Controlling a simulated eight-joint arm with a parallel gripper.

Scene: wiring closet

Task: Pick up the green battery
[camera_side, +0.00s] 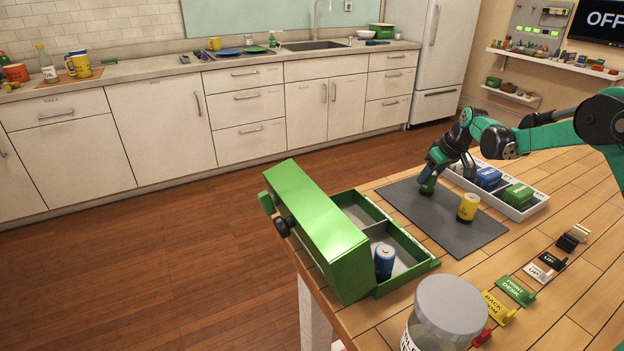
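The green battery (428,187) stands on the dark grey mat (440,222), near its far edge. My gripper (431,178) points down at it from above, with its fingers at the battery's upper part. The fingers hide most of the battery, and I cannot tell whether they are closed on it. A yellow battery (468,207) stands upright on the mat to the right and nearer. A blue battery (384,262) stands upright in a compartment of the green box (330,235) at the left edge of the table.
A white divided tray (524,211) with blue (488,178) and green (518,194) blocks lies behind the mat. A lidded jar (446,312) stands at the front. Several label tags, including a green one (515,290), line the right. The mat's near part is clear.

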